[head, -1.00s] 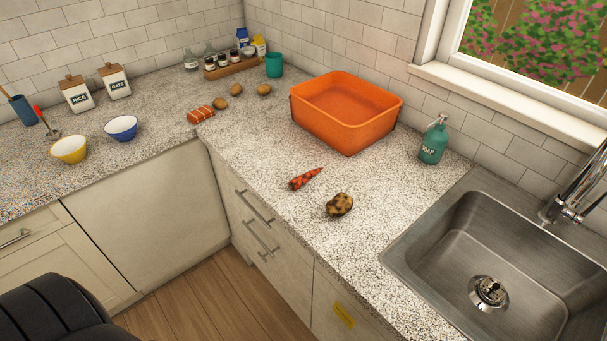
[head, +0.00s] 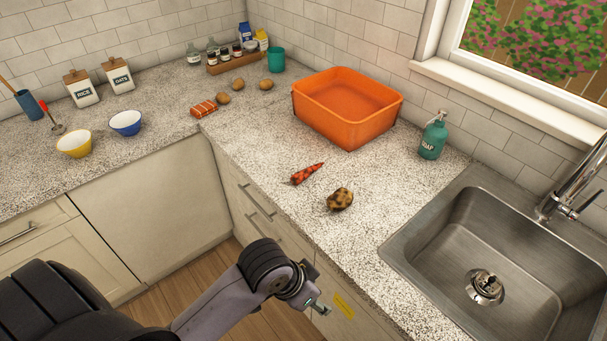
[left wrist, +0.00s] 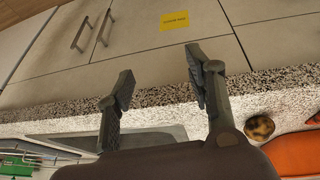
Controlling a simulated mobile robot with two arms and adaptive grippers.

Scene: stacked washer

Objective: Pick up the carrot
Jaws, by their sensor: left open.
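My left gripper (head: 318,308) is in front of the cabinet fronts, below the counter edge, apart from the carrot. In the left wrist view its two dark fingers (left wrist: 157,88) are spread with nothing between them. The potato (left wrist: 259,127) shows there right of the fingers, and a small red piece at the right edge may be the carrot. My right gripper is out of view.
An orange tub (head: 345,129) stands behind the carrot, with a green soap bottle (head: 433,138) to its right. A steel sink (head: 480,245) with a faucet is at right. Cabinet handles and the counter edge are near my left arm. The counter around the carrot is mostly clear.

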